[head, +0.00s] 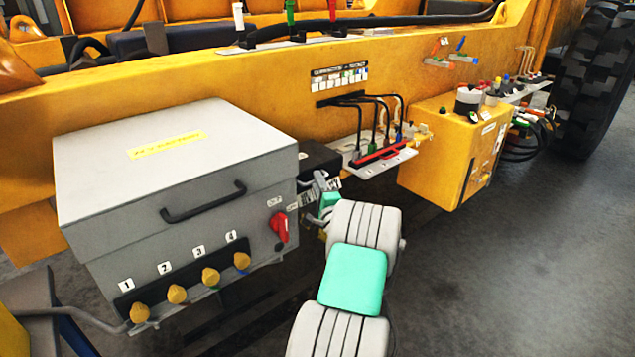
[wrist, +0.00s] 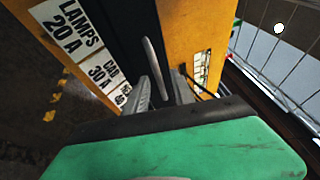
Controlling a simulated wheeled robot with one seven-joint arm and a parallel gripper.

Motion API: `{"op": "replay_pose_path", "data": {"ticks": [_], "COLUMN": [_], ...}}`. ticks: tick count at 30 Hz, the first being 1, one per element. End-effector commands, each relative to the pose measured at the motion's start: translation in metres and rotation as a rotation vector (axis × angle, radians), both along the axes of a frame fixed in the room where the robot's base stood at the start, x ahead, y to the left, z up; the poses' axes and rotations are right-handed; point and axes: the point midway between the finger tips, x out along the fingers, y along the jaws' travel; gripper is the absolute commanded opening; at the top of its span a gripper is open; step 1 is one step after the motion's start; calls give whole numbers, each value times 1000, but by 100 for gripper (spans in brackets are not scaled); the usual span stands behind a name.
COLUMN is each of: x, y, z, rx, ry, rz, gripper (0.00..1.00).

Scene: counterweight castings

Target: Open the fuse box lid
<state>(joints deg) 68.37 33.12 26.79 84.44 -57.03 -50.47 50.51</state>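The fuse box is a small black box (head: 318,158) on the yellow frame, just right of the large grey box in the head view. In the wrist view its dark face (wrist: 118,28) stands beside white labels (wrist: 68,28) reading "LAMPS 20 A" and "30 A". A slim grey bar (wrist: 154,66), perhaps the lid's handle, stands out in front of it. My gripper (head: 322,190) is at the box's front; in the wrist view its fingers (wrist: 165,88) stand apart with the bar between them. I see no clear grip on it. The lid's edges are largely hidden.
The grey box (head: 180,160) with a black handle, red switch (head: 279,227) and yellow plugs stands close at left. A cable shelf (head: 375,160) and a yellow box (head: 450,150) are at right. Dark floor (head: 520,260) at right is clear.

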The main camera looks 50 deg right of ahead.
Motion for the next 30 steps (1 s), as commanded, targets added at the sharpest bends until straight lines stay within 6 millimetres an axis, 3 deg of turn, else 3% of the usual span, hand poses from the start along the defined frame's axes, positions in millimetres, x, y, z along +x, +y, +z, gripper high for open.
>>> {"op": "replay_pose_path", "data": {"ticks": [6,17,30], "x": [1,0,0], "y": [0,0,0], "z": [0,-1,-1], "rx": [0,0,0], "ry": [1,1,2], "rz": [0,0,1], "gripper": [30,1,0]}}
